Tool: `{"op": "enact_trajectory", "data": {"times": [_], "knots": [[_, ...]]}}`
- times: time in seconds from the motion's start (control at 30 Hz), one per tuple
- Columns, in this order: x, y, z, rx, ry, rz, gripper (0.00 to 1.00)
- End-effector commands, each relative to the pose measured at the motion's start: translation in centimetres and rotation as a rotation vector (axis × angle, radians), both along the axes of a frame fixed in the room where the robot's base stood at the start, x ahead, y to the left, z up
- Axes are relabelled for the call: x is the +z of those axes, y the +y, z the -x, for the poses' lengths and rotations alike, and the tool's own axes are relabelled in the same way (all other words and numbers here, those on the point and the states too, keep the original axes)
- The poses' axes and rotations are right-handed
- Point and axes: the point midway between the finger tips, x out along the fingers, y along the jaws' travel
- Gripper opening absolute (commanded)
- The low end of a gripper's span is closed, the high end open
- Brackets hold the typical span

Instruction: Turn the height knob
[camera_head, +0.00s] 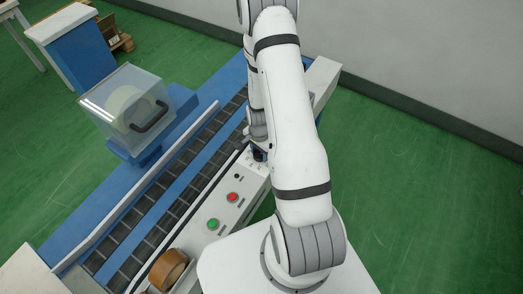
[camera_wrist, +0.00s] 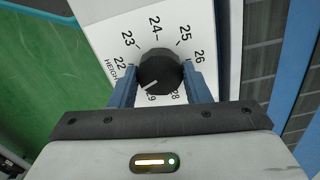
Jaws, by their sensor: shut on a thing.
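The height knob (camera_wrist: 160,70) is a round black knob with a white pointer line, on a white panel with a printed number scale around it. The pointer points down and left in the wrist view. Numbers from 22 to 26 show along the upper arc, with 28 and 29 below. My gripper (camera_wrist: 161,80) is shut on the knob, with one blue finger on each side. In the head view my arm covers most of the gripper, and only a dark bit of the knob area (camera_head: 258,155) shows beside it.
The white control panel (camera_head: 225,212) carries a green button (camera_head: 213,224) and a red button (camera_head: 232,197). A roller conveyor (camera_head: 165,190) runs beside it, with a brown tape roll (camera_head: 168,270) at its near end. A clear box with a black handle (camera_head: 125,105) stands to the left.

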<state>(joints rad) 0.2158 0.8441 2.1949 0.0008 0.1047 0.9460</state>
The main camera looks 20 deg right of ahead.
Motion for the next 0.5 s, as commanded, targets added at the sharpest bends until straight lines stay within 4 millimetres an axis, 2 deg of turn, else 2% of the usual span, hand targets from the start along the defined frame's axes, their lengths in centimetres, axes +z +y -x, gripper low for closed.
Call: {"op": "enact_trajectory", "data": {"times": [0.5], "knots": [[-0.09,0.14,-0.40,0.165,-0.010,0.003,0.20]]}}
